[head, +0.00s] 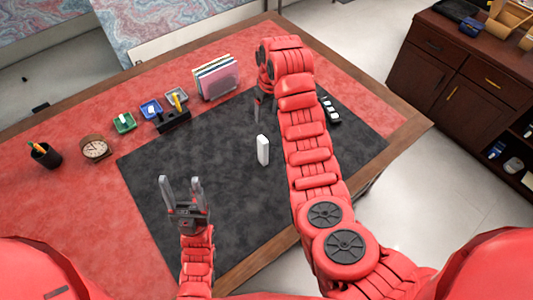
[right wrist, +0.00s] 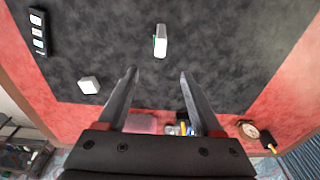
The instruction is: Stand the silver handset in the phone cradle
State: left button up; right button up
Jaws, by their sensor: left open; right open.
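A smaller pale block (right wrist: 88,85) sits on the mat in the right wrist view, hidden in the head view. I cannot tell for sure which thing is the cradle. My right gripper (head: 264,104) is open and empty above the mat, beyond the upright block; its fingers (right wrist: 157,73) show apart in its wrist view. My left gripper (head: 181,184) is open and empty over the mat's near left part.
A black strip with several pale pieces (head: 330,108) lies right of my right arm. A black holder (head: 173,121), small trays (head: 124,122), a file rack (head: 216,78), a clock (head: 95,149) and a pen cup (head: 45,155) stand along the far left. The mat's middle is mostly clear.

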jog(key=b, duration=1)
send_over(263, 139)
jog(key=f, duration=1)
jog(key=shift+s+d+f, duration=0.2)
jog(key=shift+s+d, duration=0.1)
jog(key=shift+d, duration=0.05)
jog(key=shift+w+f+p, duration=0.1)
jog(key=shift+f+p, duration=0.45)
jog(key=shift+p, duration=0.6)
jog(key=shift+a+f+p, duration=0.1)
jog(key=shift+f+p, duration=0.2)
jog(key=shift+p, duration=0.05)
jog(key=f, duration=0.1)
jog(key=f+p, duration=0.2)
jog(key=shift+w+a+f, duration=0.2)
jog(key=shift+a+f, duration=0.05)
jog(key=shift+f, duration=0.15)
jog(key=shift+f+p, duration=0.35)
jog(key=shift+f, duration=0.25)
grip_shut()
